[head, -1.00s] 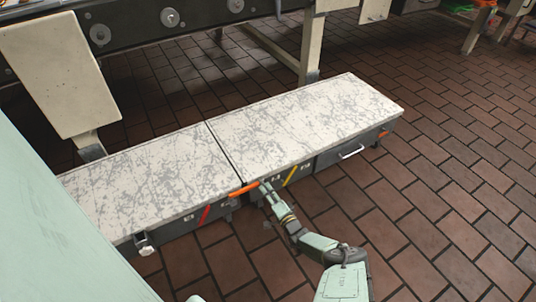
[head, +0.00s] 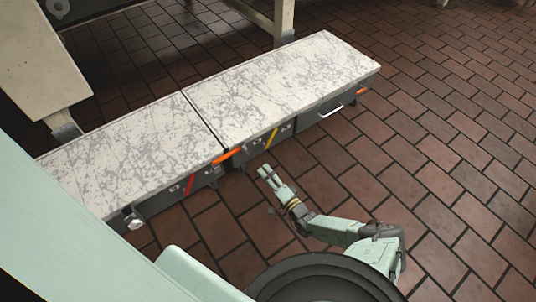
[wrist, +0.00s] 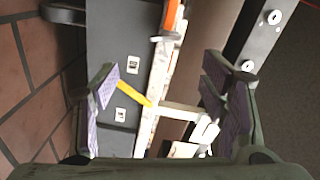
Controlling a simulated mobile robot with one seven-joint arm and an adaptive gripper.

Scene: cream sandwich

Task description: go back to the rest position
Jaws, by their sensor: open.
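My gripper (head: 267,172) is open and empty in the head view, held in front of the low bench and apart from it. In the wrist view its two fingers with purple pads (wrist: 165,112) stand wide apart with nothing between them. The low bench (head: 290,85) has a worn white and grey top and dark sides. An orange handle (head: 226,157) sits at its front edge near the seam; it also shows in the wrist view (wrist: 171,14). My arm reaches up from the lower right of the head view.
A yellow stripe (head: 271,138) and a red stripe (head: 190,184) mark the bench front. A silver handle (head: 332,111) is farther right. A cream machine leg (head: 40,55) stands at the upper left. The brick-tiled floor (head: 450,150) to the right is clear.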

